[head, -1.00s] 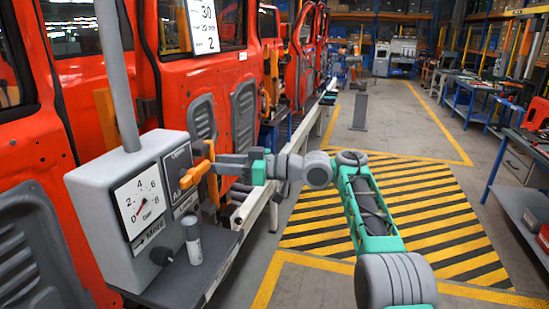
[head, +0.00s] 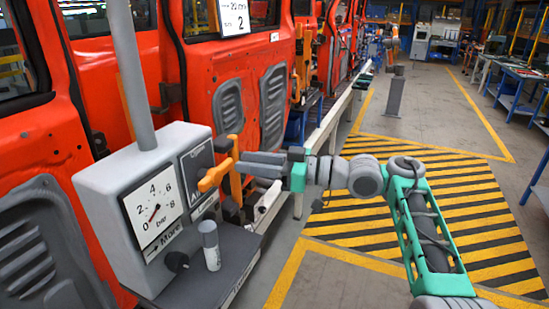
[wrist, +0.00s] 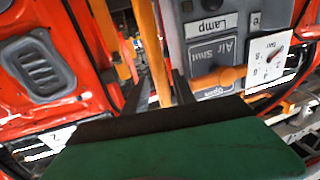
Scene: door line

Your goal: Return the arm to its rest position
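My arm (head: 425,230) reaches leftward across the head view from the lower right, its elbow bent over the striped floor. My gripper (head: 243,164) is beside the orange handle (head: 216,176) on the grey control box (head: 108,185). In the wrist view the two dark fingers of my gripper (wrist: 157,92) stand apart, with an orange upright bar (wrist: 152,45) showing between them, seemingly behind. The orange handle is to their right there (wrist: 222,78). I see nothing held. Whether a finger touches the handle is unclear.
Red vehicle doors (head: 235,95) line the left. A small bottle (head: 209,245) stands on the shelf (head: 205,280) by the box. A grey post (head: 395,95) stands farther down the aisle. The striped floor (head: 460,205) is clear; workbenches (head: 515,80) line the right.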

